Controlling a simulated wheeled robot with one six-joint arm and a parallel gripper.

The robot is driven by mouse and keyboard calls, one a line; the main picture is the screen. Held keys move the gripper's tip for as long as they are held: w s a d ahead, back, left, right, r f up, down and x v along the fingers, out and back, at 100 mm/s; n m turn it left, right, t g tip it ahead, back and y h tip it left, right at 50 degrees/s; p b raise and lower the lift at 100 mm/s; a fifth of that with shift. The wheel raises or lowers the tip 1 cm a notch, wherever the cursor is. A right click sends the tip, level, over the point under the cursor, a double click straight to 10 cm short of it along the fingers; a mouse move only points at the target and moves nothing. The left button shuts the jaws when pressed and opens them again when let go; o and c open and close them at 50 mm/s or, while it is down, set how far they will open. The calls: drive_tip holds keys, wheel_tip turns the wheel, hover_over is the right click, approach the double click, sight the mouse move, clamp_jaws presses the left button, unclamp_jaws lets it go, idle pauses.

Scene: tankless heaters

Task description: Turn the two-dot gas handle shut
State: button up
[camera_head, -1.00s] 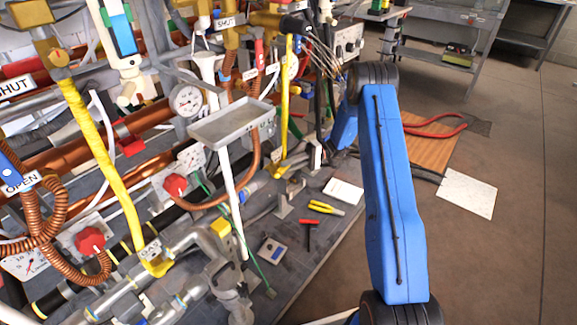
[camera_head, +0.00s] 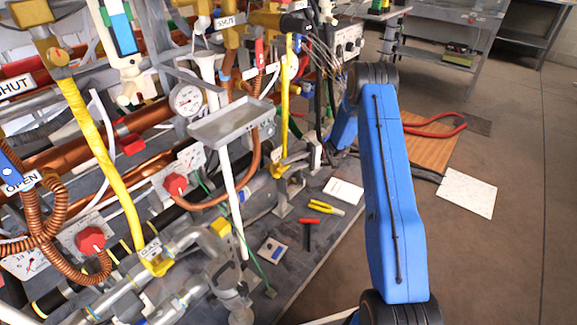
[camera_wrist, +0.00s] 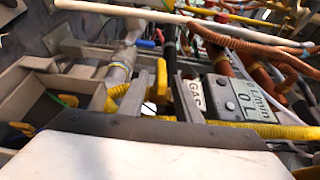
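A yellow handle (camera_wrist: 161,78) stands upright near the middle of the wrist view, beside a grey pipe fitting. A tag reading GAS (camera_wrist: 195,95) sits just right of it. My gripper (camera_wrist: 160,98) shows as two grey fingers, one on each side of the yellow handle, with a gap between them. Whether they touch the handle is hard to tell. The dot marks on the handle are not readable. In the head view, a yellow pipe (camera_head: 286,105) runs down to a yellow fitting (camera_head: 281,170) beside my arm's far end; my fingers cannot be made out there.
A grey meter (camera_wrist: 240,98) is close right of the GAS tag. In the head view, copper hoses, a grey tray (camera_head: 232,121) and another GAS-tagged yellow pipe (camera_head: 150,252) crowd the left. Open floor is at right.

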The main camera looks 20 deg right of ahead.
drive_tip(key=v, duration=1.7)
drive_tip(key=shift+d, duration=0.25)
drive_tip(key=shift+f, duration=0.15)
drive_tip(key=s+a+r+m+h, duration=0.1)
drive_tip(key=s+a+r+h, duration=0.45)
drive_tip(key=s+r, duration=0.55)
drive_tip(key=s+a+r+h, duration=0.4)
drive_tip(key=s+a+r, duration=0.4)
drive_tip(key=r, duration=0.6)
drive_tip(key=s+d+r+m+t+h, duration=0.1)
drive_tip(key=s+t+h, duration=0.3)
drive_tip(key=s, duration=1.1)
drive_tip(key=s+r+t+h, duration=0.2)
drive_tip(key=s+t, duration=0.3)
drive_tip(key=s, duration=1)
drive_tip(key=shift+s+d+r+m+h, duration=0.15)
drive_tip(key=shift+s+d+m+h, duration=0.25)
drive_tip(key=shift+h, duration=0.45)
